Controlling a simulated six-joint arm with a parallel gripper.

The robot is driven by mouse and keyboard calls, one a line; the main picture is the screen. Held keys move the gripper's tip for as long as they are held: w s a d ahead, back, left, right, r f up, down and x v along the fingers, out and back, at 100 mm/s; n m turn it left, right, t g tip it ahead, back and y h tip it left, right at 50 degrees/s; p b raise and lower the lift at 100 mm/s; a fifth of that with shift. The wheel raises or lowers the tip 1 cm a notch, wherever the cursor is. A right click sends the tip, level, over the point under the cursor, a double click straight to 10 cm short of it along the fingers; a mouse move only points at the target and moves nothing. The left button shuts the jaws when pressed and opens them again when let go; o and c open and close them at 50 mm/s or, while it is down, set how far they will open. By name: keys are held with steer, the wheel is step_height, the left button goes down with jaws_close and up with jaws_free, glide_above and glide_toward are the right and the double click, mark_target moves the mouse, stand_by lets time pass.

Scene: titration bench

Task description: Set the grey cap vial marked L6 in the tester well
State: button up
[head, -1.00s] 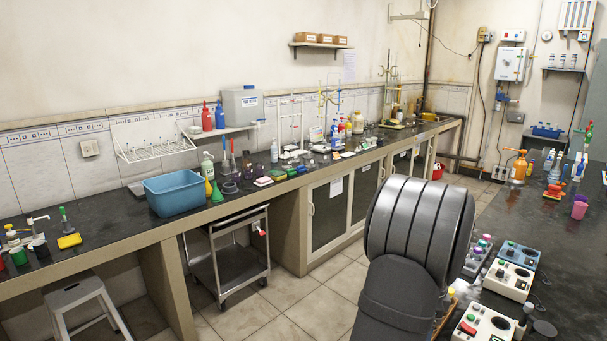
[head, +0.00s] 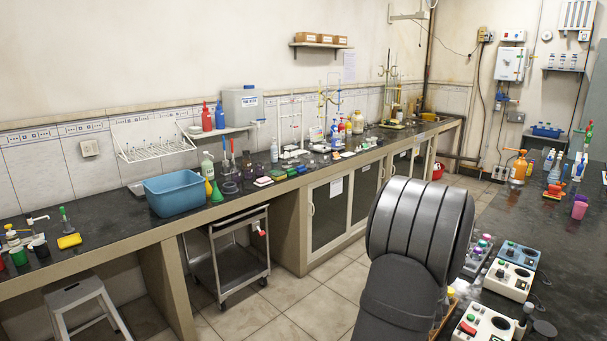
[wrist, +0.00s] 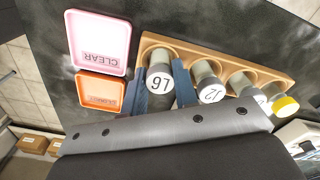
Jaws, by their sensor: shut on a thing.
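The vial marked L6 (wrist: 160,79) shows its pale round top with the L6 mark in the wrist view, at the left end of a tan rack (wrist: 222,58). My gripper (wrist: 162,92) has one dark blue finger on each side of this vial and is shut on it. The vial is at its rack place; I cannot tell whether it is lifted. In the head view my arm hides the gripper and the vial. Bench testers (head: 508,280) stand at the right in the head view; I cannot make out which holds the well.
Beside L6 in the rack stand a vial marked J2 (wrist: 211,90), another pale-topped vial (wrist: 246,92) and a yellow-topped vial (wrist: 285,104). A pink CLEAR tray (wrist: 72,45) and an orange tray (wrist: 84,92) lie left of the rack.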

steer(key=shift+r, duration=3.7)
steer(key=shift+d, duration=0.1)
steer(key=w+d+r+m, duration=0.1)
steer(key=d+r+m, duration=0.15)
steer(key=d, duration=1.95)
steer(key=shift+m, duration=0.25)
steer(key=shift+d+f, duration=0.2)
steer(key=shift+f, duration=2.4)
steer(key=shift+f, duration=1.7)
steer(key=o, duration=1.3)
